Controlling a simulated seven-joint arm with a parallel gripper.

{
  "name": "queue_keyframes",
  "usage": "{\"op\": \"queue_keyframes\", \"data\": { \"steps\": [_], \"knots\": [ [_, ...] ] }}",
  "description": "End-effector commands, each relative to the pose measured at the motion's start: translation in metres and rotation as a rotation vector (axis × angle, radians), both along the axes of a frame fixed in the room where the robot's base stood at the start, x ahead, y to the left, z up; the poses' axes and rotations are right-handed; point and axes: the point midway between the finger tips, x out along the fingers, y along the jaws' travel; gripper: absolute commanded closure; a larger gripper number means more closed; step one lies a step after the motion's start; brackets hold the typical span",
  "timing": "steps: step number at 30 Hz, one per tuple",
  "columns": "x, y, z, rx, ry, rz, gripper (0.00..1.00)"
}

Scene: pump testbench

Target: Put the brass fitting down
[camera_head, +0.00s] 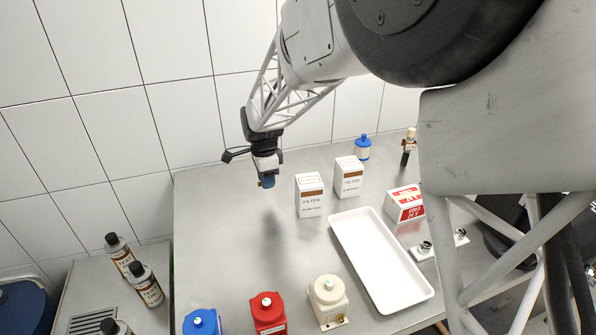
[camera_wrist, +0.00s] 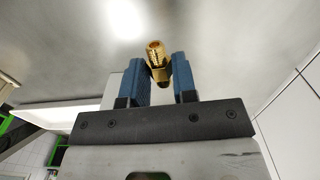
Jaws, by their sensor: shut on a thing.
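The brass fitting (camera_wrist: 157,60) shows in the wrist view between the blue finger pads of my gripper (camera_wrist: 160,75). The pads are shut on it, and its ribbed end sticks out past them. In the head view my gripper (camera_head: 266,181) hangs above the left back part of the grey table (camera_head: 225,235), with a soft shadow on the bare surface below it. I cannot make out the fitting in the head view.
Two filter boxes (camera_head: 309,195) stand right of my gripper. Red (camera_head: 267,314), blue (camera_head: 202,322) and cream (camera_head: 328,301) pumps line the front. The table's left part is clear.

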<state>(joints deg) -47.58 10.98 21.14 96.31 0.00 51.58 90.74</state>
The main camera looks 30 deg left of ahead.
Motion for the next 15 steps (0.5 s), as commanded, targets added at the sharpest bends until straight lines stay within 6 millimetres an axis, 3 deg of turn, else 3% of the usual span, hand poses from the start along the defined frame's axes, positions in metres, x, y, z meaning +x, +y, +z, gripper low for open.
{"op": "queue_keyframes", "data": {
  "steps": [9, 15],
  "knots": [
    [0.104, -0.004, 0.022, 0.001, -0.001, -0.021, 0.98],
    [0.163, -0.014, 0.034, 0.001, -0.001, -0.028, 0.98]
  ]
}}
